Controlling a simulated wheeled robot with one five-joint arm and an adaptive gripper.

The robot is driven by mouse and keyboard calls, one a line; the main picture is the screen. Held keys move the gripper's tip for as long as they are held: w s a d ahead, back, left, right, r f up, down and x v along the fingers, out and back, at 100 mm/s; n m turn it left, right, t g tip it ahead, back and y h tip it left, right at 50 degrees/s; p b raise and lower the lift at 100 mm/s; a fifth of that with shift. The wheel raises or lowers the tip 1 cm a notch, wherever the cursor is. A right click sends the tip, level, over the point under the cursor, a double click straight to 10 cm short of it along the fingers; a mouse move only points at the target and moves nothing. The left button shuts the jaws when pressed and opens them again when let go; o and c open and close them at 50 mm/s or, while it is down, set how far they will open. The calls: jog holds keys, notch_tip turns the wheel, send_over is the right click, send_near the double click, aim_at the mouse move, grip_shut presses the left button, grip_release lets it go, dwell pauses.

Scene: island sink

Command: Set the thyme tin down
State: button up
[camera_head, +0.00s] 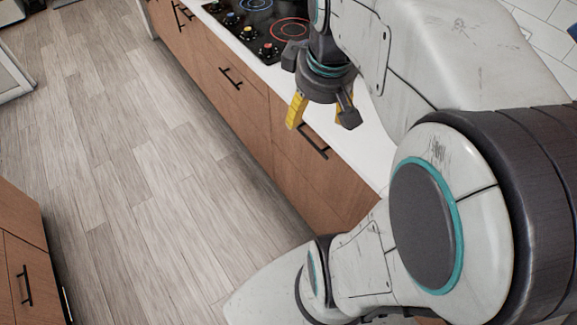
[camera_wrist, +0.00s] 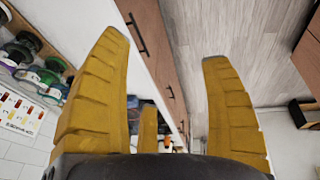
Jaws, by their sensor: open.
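My gripper (camera_head: 320,115) is over the pale counter's front edge, near the stove, with its fingers pointing down. In the wrist view my gripper (camera_wrist: 165,48) has its yellow fingers spread wide, with nothing held between them. I cannot make out a thyme tin in either view. Several small jars or containers with dark, green and purple parts (camera_wrist: 35,70) stand at the left of the wrist view, outside the fingers. They are too small to read.
The white counter (camera_head: 375,150) runs above brown drawers (camera_head: 240,90) with black handles. A black stove (camera_head: 262,25) with coloured knobs is beyond my gripper. A card with red and yellow marks (camera_wrist: 20,112) is by the jars. The wooden floor (camera_head: 120,150) is clear.

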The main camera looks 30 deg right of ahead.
jog(key=s+a+f+m+t+y, duration=0.1)
jog(key=s+a+f, duration=0.2)
jog(key=s+a, duration=0.4)
jog(key=shift+a+f, duration=0.3)
jog(key=shift+a, duration=1.3)
